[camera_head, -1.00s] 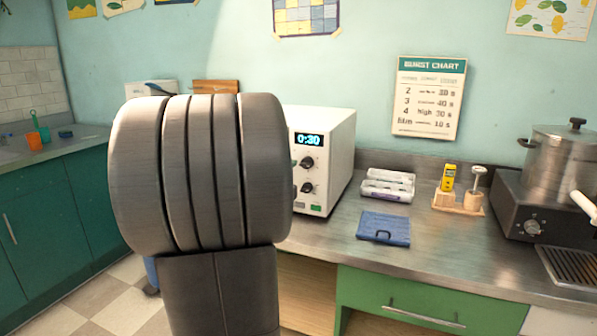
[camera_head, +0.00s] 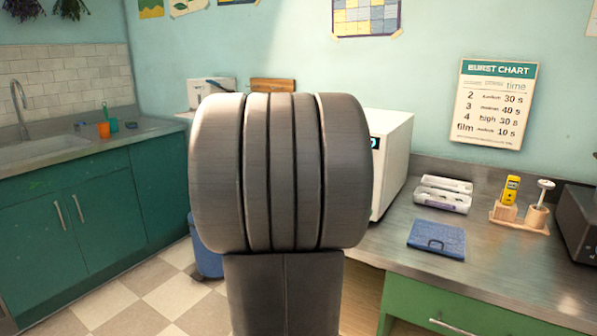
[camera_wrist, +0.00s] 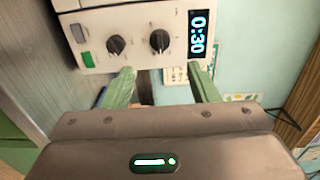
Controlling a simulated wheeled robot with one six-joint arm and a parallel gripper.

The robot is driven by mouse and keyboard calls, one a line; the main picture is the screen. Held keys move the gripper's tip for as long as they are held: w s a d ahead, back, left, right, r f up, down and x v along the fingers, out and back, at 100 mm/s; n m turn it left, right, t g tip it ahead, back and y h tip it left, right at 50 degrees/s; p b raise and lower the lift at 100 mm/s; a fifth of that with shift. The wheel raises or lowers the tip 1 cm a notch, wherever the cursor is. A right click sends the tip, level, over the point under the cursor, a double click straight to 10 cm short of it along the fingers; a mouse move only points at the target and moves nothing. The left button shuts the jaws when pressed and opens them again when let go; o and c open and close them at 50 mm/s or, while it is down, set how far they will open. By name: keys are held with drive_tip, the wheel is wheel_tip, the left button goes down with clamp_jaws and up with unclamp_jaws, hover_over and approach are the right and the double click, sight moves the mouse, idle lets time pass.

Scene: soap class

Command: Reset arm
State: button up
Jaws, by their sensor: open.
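My gripper (camera_wrist: 160,88) shows in the wrist view with its two green fingers spread apart and nothing between them. Beyond the fingertips is the front of a white appliance (camera_wrist: 145,30) with two black knobs and a display reading 0:30. A gap appears between the fingers and its panel. In the head view my own arm, large and grey, stands in the middle and hides my gripper and most of the white appliance (camera_head: 393,150). Only the appliance's right part and a sliver of its display show there.
At left are a sink counter (camera_head: 60,157) and an orange cup (camera_head: 103,130). Checkered floor (camera_head: 160,295) lies open between.

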drive_tip(key=x, duration=1)
drive_tip(key=shift+w+d, duration=0.2)
drive_tip(key=shift+w, duration=0.1)
drive_tip(key=v, duration=1.4)
drive_tip(key=w+d+n+p, duration=0.7)
drive_tip(key=w+n+p, duration=0.4)
drive_tip(key=n+p, duration=0.6)
drive_tip(key=p, duration=0.2)
drive_tip(key=shift+w+d+n+p, duration=0.25)
drive_tip(key=shift+d+n+p, duration=0.1)
drive_tip(key=shift+n, duration=0.05)
